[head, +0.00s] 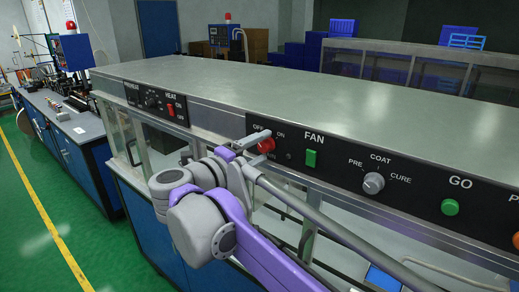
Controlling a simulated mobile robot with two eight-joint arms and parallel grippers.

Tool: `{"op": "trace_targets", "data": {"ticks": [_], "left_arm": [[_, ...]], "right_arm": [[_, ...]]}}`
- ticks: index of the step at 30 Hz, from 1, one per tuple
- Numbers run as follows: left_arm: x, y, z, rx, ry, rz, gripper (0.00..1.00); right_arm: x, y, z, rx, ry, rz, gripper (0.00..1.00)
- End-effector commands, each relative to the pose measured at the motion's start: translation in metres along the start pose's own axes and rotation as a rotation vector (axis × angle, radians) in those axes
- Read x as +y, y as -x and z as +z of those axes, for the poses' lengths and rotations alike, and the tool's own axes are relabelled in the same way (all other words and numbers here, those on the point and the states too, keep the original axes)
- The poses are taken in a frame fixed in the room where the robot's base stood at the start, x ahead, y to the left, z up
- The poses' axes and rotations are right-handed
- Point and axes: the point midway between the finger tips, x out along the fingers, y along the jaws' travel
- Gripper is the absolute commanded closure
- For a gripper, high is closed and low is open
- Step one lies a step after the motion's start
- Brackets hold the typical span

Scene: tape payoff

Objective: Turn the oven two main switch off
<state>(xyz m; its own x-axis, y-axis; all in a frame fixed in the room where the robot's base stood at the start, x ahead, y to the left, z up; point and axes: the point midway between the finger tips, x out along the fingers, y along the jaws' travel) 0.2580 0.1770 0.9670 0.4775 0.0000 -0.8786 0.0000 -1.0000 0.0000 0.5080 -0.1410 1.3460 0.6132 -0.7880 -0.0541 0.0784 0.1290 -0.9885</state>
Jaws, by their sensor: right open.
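A red rotary switch (266,146) sits on the black front panel of a long grey metal oven, with the words OFF and ON above it. My right gripper (260,149) is at this switch, its fingers open, one above and one below it. I cannot tell whether they touch it. The fingers partly cover the switch and its labels, so its exact setting is hard to read. No label naming the oven by number is readable. My left gripper is not in view.
Right of the switch are a green FAN button (310,158), a grey PRE/COAT/CURE knob (373,183) and a green GO button (450,207). A second black panel (155,104) with a red HEAT switch is further left. Green floor lies at left.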

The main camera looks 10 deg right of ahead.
Motion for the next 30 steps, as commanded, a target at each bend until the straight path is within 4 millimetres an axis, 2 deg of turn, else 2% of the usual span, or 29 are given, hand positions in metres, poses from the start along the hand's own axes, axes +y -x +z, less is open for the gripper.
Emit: {"op": "trace_targets", "data": {"ticks": [5,12,18,23,30], "left_arm": [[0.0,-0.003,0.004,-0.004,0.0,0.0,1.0],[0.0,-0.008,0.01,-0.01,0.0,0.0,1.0],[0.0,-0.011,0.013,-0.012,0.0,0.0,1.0],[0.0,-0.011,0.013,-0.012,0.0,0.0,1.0],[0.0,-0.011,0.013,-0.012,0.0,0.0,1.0]], "right_arm": [[0.002,0.021,0.001,-0.005,0.001,0.002,0.32],[0.002,0.071,0.001,-0.006,0.001,0.002,0.32],[0.001,0.099,0.001,-0.003,0.0,0.001,0.32],[0.0,0.107,0.0,-0.001,0.0,0.0,0.32],[0.0,0.107,0.0,0.0,0.0,0.0,0.32]]}}
